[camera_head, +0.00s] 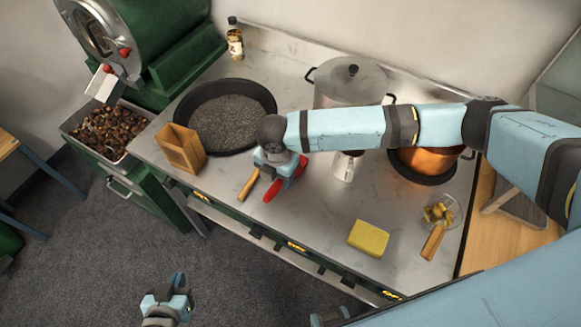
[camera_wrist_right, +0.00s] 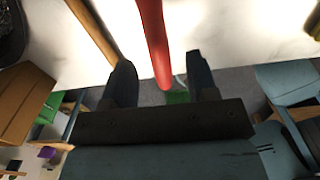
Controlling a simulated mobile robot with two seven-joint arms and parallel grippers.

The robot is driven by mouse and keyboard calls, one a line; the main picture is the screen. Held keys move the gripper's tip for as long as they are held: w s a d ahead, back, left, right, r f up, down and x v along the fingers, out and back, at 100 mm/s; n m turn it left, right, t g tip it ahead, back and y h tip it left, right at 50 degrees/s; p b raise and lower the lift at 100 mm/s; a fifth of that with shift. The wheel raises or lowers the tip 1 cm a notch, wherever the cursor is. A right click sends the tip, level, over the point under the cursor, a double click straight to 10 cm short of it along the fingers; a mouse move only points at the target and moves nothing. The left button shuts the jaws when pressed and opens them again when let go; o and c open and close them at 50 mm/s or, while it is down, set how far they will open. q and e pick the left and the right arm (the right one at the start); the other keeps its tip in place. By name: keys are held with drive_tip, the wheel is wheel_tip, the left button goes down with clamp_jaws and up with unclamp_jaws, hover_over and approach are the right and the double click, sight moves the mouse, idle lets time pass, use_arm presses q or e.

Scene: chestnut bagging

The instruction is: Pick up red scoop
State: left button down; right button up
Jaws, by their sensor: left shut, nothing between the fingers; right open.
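The red scoop's handle (camera_head: 271,190) sticks out from under my right gripper (camera_head: 284,174) at the front of the metal counter; the rest of the scoop is mostly hidden by the gripper. In the right wrist view the red scoop (camera_wrist_right: 153,40) runs down between the two spread fingers of my right gripper (camera_wrist_right: 160,82), with a gap on each side. My right gripper is open and not closed on the handle. My left gripper (camera_head: 170,294) is shut and empty, low over the floor, away from the counter.
A wooden handle (camera_head: 248,184) lies just left of the scoop; it also shows in the wrist view (camera_wrist_right: 92,30). A wooden box (camera_head: 181,150), dark pan (camera_head: 266,92), pot (camera_head: 347,82), copper pan (camera_head: 428,160), yellow sponge (camera_head: 368,238) and glass bowl (camera_head: 455,208) stand around.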

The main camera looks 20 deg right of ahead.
sight(279, 182)
drive_tip(key=shift+w+f, duration=0.1)
drive_tip(key=shift+f, duration=0.65)
drive_tip(key=shift+d+f, duration=0.1)
drive_tip(key=shift+f, duration=0.25)
drive_tip(key=f, duration=0.2)
drive_tip(key=f+p, duration=0.1)
drive_tip(key=shift+w+d+f, duration=0.1)
drive_tip(key=shift+w+f, duration=0.15)
drive_tip(key=shift+f, duration=0.45)
clamp_jaws()
